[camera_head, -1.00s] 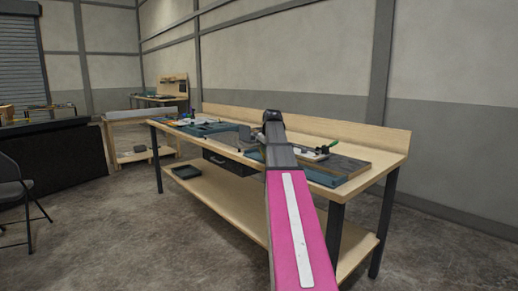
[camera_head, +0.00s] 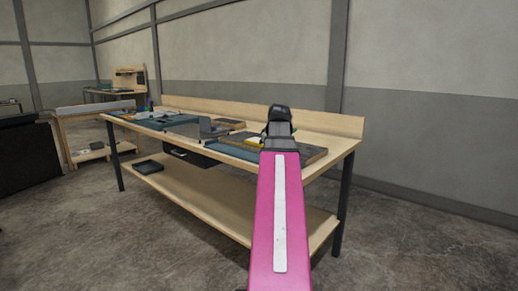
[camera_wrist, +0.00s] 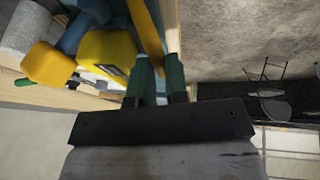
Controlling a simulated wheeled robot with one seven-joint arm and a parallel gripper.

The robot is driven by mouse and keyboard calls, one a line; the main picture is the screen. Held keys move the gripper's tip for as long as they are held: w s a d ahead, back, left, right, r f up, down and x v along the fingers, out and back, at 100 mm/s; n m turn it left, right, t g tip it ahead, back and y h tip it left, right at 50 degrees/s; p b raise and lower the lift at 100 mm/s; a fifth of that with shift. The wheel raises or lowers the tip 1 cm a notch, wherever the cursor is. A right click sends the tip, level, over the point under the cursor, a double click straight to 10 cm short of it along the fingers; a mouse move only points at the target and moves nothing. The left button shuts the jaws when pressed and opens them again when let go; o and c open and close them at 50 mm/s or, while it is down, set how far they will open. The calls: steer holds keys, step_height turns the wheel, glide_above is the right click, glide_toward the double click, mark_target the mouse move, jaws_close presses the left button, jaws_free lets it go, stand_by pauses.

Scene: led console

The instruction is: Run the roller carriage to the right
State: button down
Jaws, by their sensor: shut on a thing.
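My gripper (camera_head: 280,112) is over the right part of the workbench in the head view, at the end of my pink arm. What the handle joins to is mostly hidden. Yellow blocks (camera_wrist: 108,52), a blue part and a grey textured roller (camera_wrist: 30,35) lie just left of it; they seem to belong to the roller carriage.
The wooden workbench (camera_head: 338,150) has a raised back board and black legs. A dark board (camera_head: 313,153) lies at its right end. Grey and blue items stand further left on it. A second bench (camera_head: 68,125) is beyond, and a grey wall behind. The concrete floor to the right is clear.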

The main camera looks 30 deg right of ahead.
steer(key=shift+s+d, duration=0.3)
steer(key=shift+s, duration=0.55)
steer(key=shift+s+d, duration=0.3)
steer(key=shift+s, duration=0.5)
steer(key=c, duration=1.1)
jaws_free()
steer(key=shift+s, duration=0.15)
steer(key=v, duration=1)
steer(key=shift+s+r, duration=0.15)
steer(key=shift+r, duration=0.2)
